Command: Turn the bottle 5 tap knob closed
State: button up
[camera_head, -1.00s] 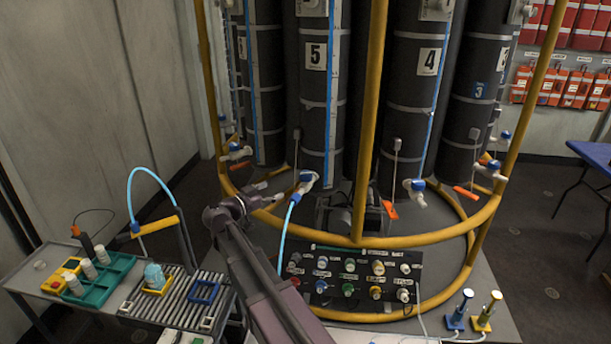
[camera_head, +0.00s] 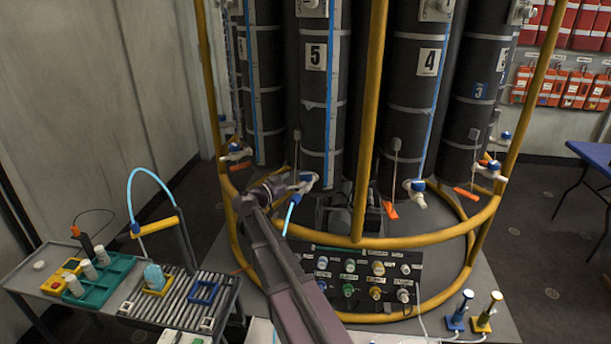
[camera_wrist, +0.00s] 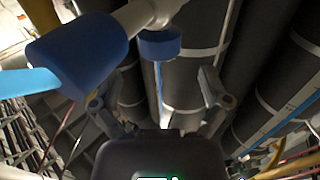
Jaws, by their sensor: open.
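Bottle 5 (camera_head: 318,110) is a tall dark cylinder with a white "5" label. Its tap (camera_head: 307,181), white with blue parts, sits at its foot. My gripper (camera_head: 284,186) is at the left of this tap in the head view. In the wrist view my gripper (camera_wrist: 153,88) has its fingers spread, with nothing between them. The blue tap knob (camera_wrist: 159,45) is just beyond the fingers, roughly centred in the gap; I see no contact. A larger blue fitting (camera_wrist: 80,55) with a light blue hose (camera_wrist: 25,83) is at upper left.
A yellow rail (camera_head: 420,242) curves around the bottles, with an upright post (camera_head: 367,130) right of the tap. Bottle 4 (camera_head: 425,110) stands to the right. A panel of knobs (camera_head: 362,278) is below. A side bench (camera_head: 50,275) holds trays at left.

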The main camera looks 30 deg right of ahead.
aim_at(301, 176)
jog(key=shift+x, duration=2.4)
jog(key=c, duration=1.2)
